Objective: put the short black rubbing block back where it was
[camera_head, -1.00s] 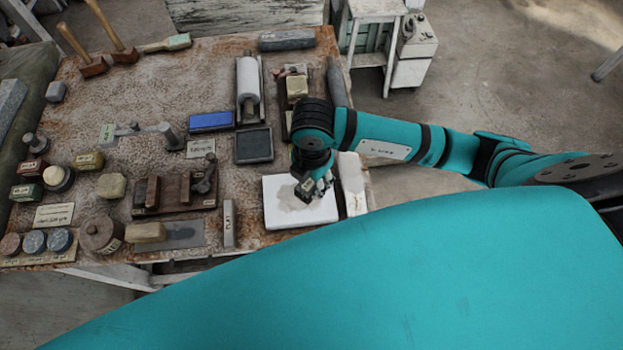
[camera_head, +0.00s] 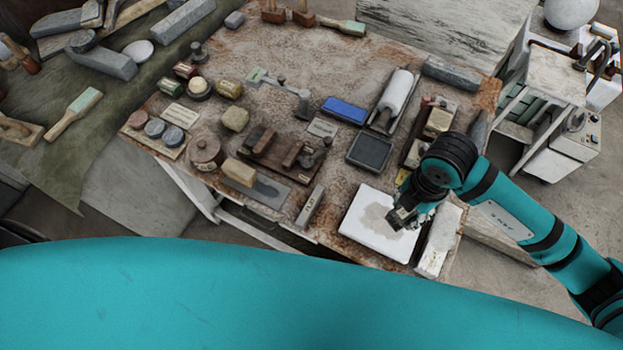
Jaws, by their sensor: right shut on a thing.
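My right gripper (camera_head: 407,212) is low over the white slab (camera_head: 364,240) with the grey smear, at the table's front right. It is shut on a small dark block (camera_head: 399,217) with a pale label, partly hidden by the fingers; this looks like the short black rubbing block. Whether the block touches the slab I cannot tell. A brown wooden rack (camera_head: 278,166) left of the slab holds dark and brown blocks, with a bare stretch between them. My left gripper is not in view.
Left of the slab lies a narrow grey labelled bar (camera_head: 309,207); right of it, a pale block (camera_head: 438,241). Behind are a dark square tray (camera_head: 369,153), a blue block (camera_head: 345,110) and a white roller (camera_head: 397,90). Several jars and stamps stand farther left.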

